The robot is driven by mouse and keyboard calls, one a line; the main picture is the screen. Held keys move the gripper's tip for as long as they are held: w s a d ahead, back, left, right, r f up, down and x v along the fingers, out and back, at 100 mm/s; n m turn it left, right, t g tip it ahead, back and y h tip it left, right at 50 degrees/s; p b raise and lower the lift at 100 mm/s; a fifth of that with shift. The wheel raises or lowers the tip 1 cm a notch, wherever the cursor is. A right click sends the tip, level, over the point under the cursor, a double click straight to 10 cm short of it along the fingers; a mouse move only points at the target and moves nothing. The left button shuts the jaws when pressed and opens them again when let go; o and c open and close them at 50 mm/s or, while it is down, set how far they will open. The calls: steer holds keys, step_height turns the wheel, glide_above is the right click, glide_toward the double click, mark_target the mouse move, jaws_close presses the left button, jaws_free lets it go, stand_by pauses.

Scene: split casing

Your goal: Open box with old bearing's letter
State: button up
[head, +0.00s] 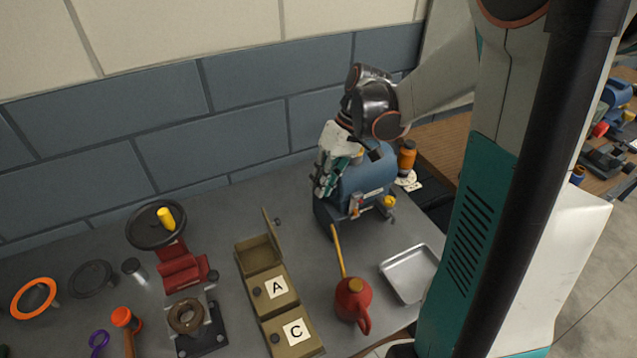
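A row of olive-brown boxes stands in the middle of the bench. The box marked A (264,297) and the box marked C (308,346) have their lids shut, each with a dark knob. The box behind them (260,256) is open with its lid (271,229) raised; its inside looks empty and its letter is not visible. A brown ring, perhaps a bearing (186,317), sits on a dark fixture; I see no letter on it. My gripper (326,190) is above the bench, in front of the blue casing (365,180); its finger opening cannot be made out.
A red oil can (353,305) with a long yellow spout stands right of the boxes, beside a metal tray (409,273). A red stand with a dark wheel (157,225) is to the left. An orange ring (33,298) and a hammer (126,322) lie further left.

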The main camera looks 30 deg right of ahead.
steer(key=shift+w+d, duration=0.1)
steer(key=shift+d, duration=0.5)
steer(key=shift+o, duration=0.9)
steer(key=v, duration=0.6)
steer(key=shift+r, duration=0.15)
steer(key=shift+d+r, duration=0.1)
steer(key=shift+r, duration=0.65)
steer(key=shift+a, duration=0.2)
